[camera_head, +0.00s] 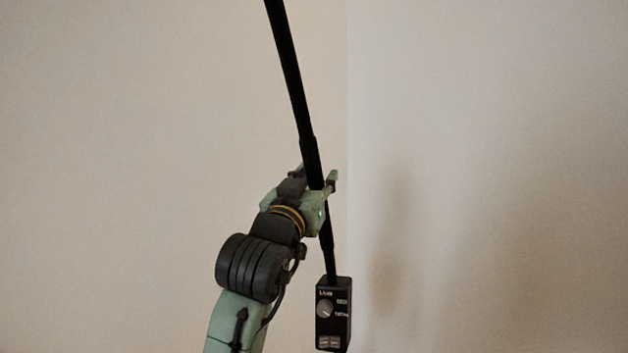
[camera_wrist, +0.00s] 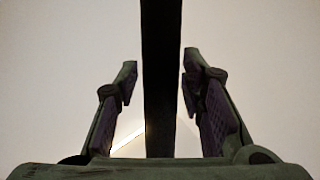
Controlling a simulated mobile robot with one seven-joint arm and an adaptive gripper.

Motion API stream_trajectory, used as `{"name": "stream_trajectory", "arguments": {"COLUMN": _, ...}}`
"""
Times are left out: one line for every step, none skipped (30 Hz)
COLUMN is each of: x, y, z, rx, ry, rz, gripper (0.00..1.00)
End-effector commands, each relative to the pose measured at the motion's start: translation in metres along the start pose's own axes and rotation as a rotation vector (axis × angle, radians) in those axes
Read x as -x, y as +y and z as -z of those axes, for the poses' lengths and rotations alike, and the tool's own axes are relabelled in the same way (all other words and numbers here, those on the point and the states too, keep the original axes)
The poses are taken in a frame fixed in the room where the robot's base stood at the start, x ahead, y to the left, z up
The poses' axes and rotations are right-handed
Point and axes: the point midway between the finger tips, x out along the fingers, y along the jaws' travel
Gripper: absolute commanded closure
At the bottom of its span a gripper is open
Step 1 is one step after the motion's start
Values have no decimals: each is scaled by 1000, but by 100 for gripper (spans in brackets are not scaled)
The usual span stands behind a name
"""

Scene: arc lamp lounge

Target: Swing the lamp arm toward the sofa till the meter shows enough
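The lamp arm (camera_head: 290,80) is a thin black pole that slants from the top of the head view down to the right. A black box (camera_head: 333,314) with a round knob and small pale labels sits at its lower end. My gripper (camera_head: 318,176) is at the pole above the box, with a finger on each side. In the wrist view the pole (camera_wrist: 161,110) stands between my open fingers (camera_wrist: 160,75). A gap shows on the left, and the right fingertip is very close; I cannot tell if it touches. The sofa and any meter reading are not in view.
Plain pale walls (camera_head: 130,120) fill the background, with a vertical corner line behind the pole. A soft shadow falls on the right wall (camera_head: 480,150). A bright strip (camera_wrist: 130,138) shows low in the wrist view. No other objects are visible around the pole.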

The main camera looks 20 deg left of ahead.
Motion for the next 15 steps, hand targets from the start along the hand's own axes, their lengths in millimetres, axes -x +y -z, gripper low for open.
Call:
{"name": "stream_trajectory", "arguments": {"x": 0, "y": 0, "z": 0, "rx": 0, "ry": 0, "rz": 1, "gripper": 58}}
{"name": "stream_trajectory", "arguments": {"x": 0, "y": 0, "z": 0, "rx": 0, "ry": 0, "rz": 1, "gripper": 56}}
{"name": "stream_trajectory", "arguments": {"x": 0, "y": 0, "z": 0, "rx": 0, "ry": 0, "rz": 1, "gripper": 55}}
{"name": "stream_trajectory", "arguments": {"x": 0, "y": 0, "z": 0, "rx": 1, "ry": 1, "rz": 1, "gripper": 55}}
{"name": "stream_trajectory", "arguments": {"x": 0, "y": 0, "z": 0, "rx": 1, "ry": 1, "rz": 1, "gripper": 55}}
{"name": "stream_trajectory", "arguments": {"x": 0, "y": 0, "z": 0, "rx": 1, "ry": 1, "rz": 1, "gripper": 55}}
{"name": "stream_trajectory", "arguments": {"x": 0, "y": 0, "z": 0, "rx": 1, "ry": 1, "rz": 1, "gripper": 55}}
{"name": "stream_trajectory", "arguments": {"x": 0, "y": 0, "z": 0, "rx": 1, "ry": 1, "rz": 1, "gripper": 55}}
{"name": "stream_trajectory", "arguments": {"x": 0, "y": 0, "z": 0, "rx": 1, "ry": 1, "rz": 1, "gripper": 55}}
{"name": "stream_trajectory", "arguments": {"x": 0, "y": 0, "z": 0, "rx": 1, "ry": 1, "rz": 1, "gripper": 55}}
{"name": "stream_trajectory", "arguments": {"x": 0, "y": -1, "z": 0, "rx": 1, "ry": 1, "rz": 1, "gripper": 55}}
{"name": "stream_trajectory", "arguments": {"x": 2, "y": -1, "z": 0, "rx": 1, "ry": 1, "rz": 1, "gripper": 55}}
{"name": "stream_trajectory", "arguments": {"x": 4, "y": -1, "z": 0, "rx": 1, "ry": 1, "rz": 1, "gripper": 55}}
{"name": "stream_trajectory", "arguments": {"x": 6, "y": -1, "z": 0, "rx": 2, "ry": 1, "rz": 2, "gripper": 55}}
{"name": "stream_trajectory", "arguments": {"x": 11, "y": -1, "z": 1, "rx": 2, "ry": 3, "rz": 2, "gripper": 55}}
